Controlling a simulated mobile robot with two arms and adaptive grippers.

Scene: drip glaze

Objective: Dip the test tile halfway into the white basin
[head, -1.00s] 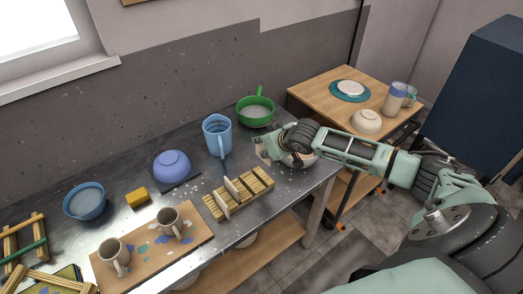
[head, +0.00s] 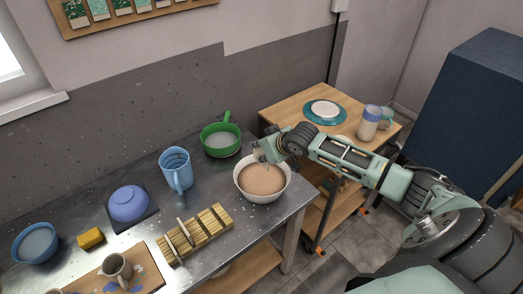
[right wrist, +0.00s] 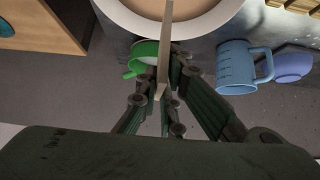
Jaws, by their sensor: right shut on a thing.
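The white basin (head: 243,191) stands near the right end of the metal table and holds tan liquid. Its rim (right wrist: 118,14) also shows at the top of the right wrist view. My right gripper (head: 262,153) is at the basin's far rim. In the right wrist view the gripper (right wrist: 160,92) is shut on the thin, pale test tile (right wrist: 165,55), seen nearly edge-on. The tile reaches from the fingers across the rim's outline over the liquid. I cannot tell whether its end touches the liquid. My left gripper is not in view.
A green pan (head: 221,141) stands just behind the basin, and a blue jug (head: 176,171) to its left. A slotted wooden rack (head: 213,236) with pale tiles lies in front left. A purple bowl (head: 128,203) sits farther left. A wooden cart (head: 283,101) stands at the right.

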